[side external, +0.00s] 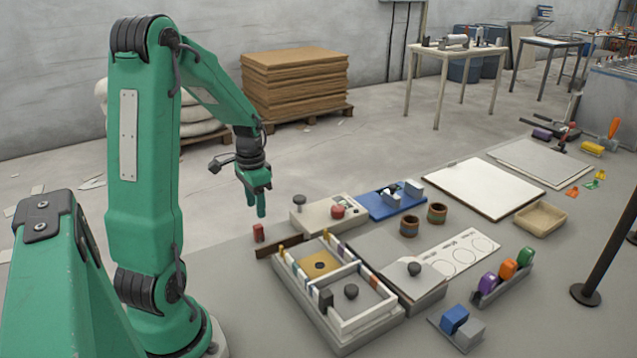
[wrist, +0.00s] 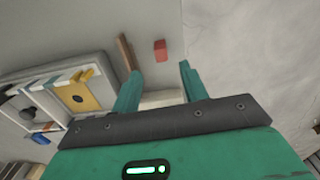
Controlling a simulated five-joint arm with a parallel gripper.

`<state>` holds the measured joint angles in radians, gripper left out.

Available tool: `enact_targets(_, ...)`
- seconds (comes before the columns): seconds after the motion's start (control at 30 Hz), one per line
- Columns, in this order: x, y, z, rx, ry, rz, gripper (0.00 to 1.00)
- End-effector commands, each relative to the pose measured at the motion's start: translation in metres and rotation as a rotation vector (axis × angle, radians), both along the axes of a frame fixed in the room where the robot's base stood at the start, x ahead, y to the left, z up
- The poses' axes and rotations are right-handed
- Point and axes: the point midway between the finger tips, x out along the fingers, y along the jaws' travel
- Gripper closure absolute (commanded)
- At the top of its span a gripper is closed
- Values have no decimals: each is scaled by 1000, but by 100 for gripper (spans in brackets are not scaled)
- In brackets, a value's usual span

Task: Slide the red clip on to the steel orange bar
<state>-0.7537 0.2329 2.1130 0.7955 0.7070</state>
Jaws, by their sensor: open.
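A small red block, which I take as the red clip (side external: 259,232), stands on the grey work surface left of the framed tray. In the wrist view the red clip (wrist: 160,50) lies just beyond and between my fingertips. My gripper (side external: 256,206) points down above it, open and empty; its two green fingers (wrist: 160,72) show apart in the wrist view. A thin brown bar (side external: 279,247) lies beside the clip, against the tray's corner; the brown bar also shows in the wrist view (wrist: 125,51). I cannot tell if this is the steel orange bar.
The framed tray (side external: 377,338) with white rails and a yellow panel (wrist: 78,99) is close by. A beige box (side external: 352,216) with knobs and a blue fixture (side external: 392,205) stand behind. A rack (side external: 502,288) holds coloured discs at right. Floor left of the clip looks clear.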

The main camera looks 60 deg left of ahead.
Motion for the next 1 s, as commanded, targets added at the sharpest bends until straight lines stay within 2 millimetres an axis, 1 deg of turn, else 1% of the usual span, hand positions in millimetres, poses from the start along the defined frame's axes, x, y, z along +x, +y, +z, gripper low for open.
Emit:
enact_targets(0.17,0,0,-2,-1,1,0,56)
enact_targets(0.5,0,0,-26,-1,2,0,56)
enact_targets(0.77,0,0,-29,-1,1,0,56)
enact_targets(0.87,0,0,-34,-2,2,0,56)
enact_targets(1.0,0,1,-48,-2,3,1,56)
